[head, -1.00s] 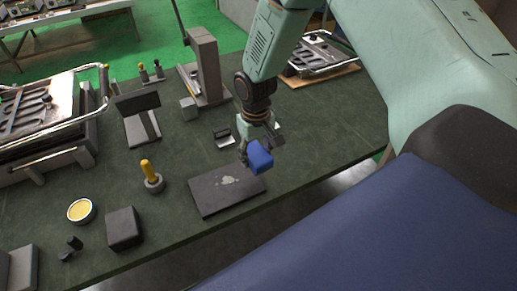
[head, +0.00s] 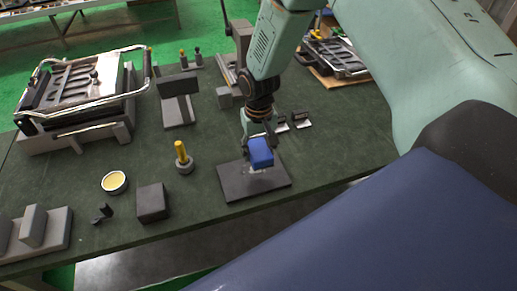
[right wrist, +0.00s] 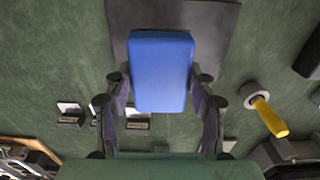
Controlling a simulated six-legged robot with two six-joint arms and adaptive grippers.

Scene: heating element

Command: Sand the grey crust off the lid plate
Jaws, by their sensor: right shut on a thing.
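The lid plate (head: 270,184) is a dark flat slab lying on the green bench top. A small part of its pale grey crust (head: 255,171) shows just below a blue block (head: 261,153); the block hides the rest. My right gripper (head: 258,145) is shut on the blue block over the plate's far middle. I cannot tell whether block and plate touch. In the right wrist view the block (right wrist: 161,70) sits between both fingers (right wrist: 160,85), with the plate (right wrist: 218,18) behind it. My left gripper is not in view.
Left of the plate are a dark block (head: 152,203), a yellow-handled tool (head: 182,156) and a round yellow-filled tin (head: 114,183). Small black-and-grey clips (head: 301,120) lie behind the plate. A large grey-framed device (head: 85,95) stands far left. The bench's front edge runs close below the plate.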

